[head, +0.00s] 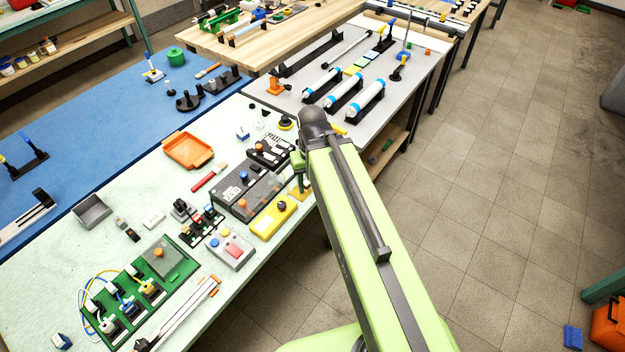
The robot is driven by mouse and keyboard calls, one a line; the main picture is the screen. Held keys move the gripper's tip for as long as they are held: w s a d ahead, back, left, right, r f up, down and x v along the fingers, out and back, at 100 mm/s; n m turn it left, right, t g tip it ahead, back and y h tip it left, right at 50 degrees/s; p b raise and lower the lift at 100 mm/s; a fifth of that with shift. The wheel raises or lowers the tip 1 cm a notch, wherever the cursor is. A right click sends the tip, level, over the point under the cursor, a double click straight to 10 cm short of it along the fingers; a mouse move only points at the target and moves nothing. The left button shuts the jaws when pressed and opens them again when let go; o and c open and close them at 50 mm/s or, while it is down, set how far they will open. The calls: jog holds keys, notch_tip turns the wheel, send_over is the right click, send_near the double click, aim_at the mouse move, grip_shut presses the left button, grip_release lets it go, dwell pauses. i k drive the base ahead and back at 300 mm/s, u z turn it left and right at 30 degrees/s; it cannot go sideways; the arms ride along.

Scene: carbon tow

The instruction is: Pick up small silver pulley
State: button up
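I cannot pick out a small silver pulley in the head view; the small parts on the benches are too small to tell. My light green arm reaches up from the bottom of the picture to a dark rounded joint beside the near benches. My gripper does not show, and the part of the arm beyond that joint is hidden. The arm covers part of the pale green bench's (60,265) right edge and a corner of the grey bench (425,75).
An orange tray (188,150), a grey bin (92,211), a yellow box (273,217) and a green board (182,268) crowd the pale bench. Blue-white cylinders (343,95) lie on the grey bench. A blue mat (100,125) lies left. Tiled floor (490,200) at right is mostly clear.

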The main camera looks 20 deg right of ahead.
aim_at(259, 124)
jog(key=u, duration=0.3)
jog(key=i, duration=0.85)
jog(key=u, duration=1.15)
jog(key=k, duration=0.75)
jog(key=z, duration=0.05)
jog(key=i, duration=0.75)
jog(key=u, duration=0.1)
